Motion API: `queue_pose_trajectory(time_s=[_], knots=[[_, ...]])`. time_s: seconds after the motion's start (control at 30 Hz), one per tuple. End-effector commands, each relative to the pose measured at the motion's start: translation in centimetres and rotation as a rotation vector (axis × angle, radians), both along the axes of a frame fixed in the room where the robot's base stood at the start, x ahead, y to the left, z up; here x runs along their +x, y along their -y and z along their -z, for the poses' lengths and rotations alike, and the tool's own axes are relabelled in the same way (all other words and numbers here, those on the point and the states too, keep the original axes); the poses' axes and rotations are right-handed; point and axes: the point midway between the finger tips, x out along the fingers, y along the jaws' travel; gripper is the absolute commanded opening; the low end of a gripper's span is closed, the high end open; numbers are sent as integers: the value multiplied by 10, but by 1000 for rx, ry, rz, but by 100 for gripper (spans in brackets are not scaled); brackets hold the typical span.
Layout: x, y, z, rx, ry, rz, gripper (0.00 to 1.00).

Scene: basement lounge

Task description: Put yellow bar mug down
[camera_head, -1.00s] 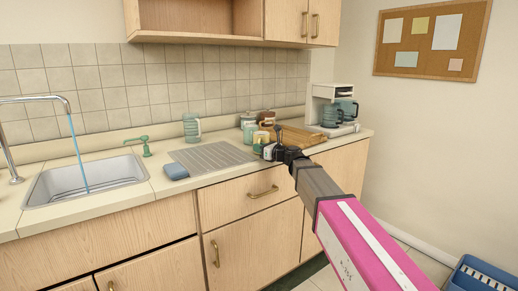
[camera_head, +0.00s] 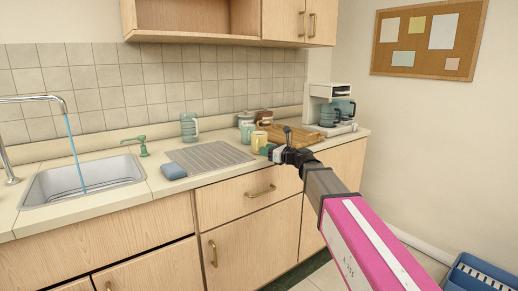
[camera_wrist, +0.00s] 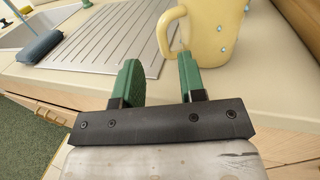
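The yellow mug (camera_head: 259,141) stands upright on the counter, just right of the ribbed drainboard. In the wrist view the mug (camera_wrist: 213,30) is at the top, cut off by the frame edge, with its handle on its left side. My gripper (camera_head: 267,151) is low over the counter's front edge, beside the mug. In the wrist view its two green fingers (camera_wrist: 160,78) are spread apart with nothing between them. The handle lies just beyond the fingertips; whether the right fingertip touches the mug I cannot tell.
A wooden board (camera_head: 292,136) and a coffee maker (camera_head: 332,108) stand to the right. Canisters (camera_head: 246,122) are behind the mug. The drainboard (camera_head: 209,156), a blue sponge (camera_head: 174,171), a clear pitcher (camera_head: 189,128) and the sink (camera_head: 85,180) with running water lie left.

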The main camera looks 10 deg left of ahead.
Motion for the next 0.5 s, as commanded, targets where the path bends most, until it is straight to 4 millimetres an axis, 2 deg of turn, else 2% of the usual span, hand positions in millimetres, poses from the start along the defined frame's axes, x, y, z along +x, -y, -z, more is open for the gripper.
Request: queue_pose_trajectory(time_s=[0.03, 0.2, 0.5], knots=[[-7, 13, 0, 0, 0, 3, 37], [-18, 38, 0, 0, 0, 3, 37], [-25, 57, 0, 0, 0, 1, 37]])
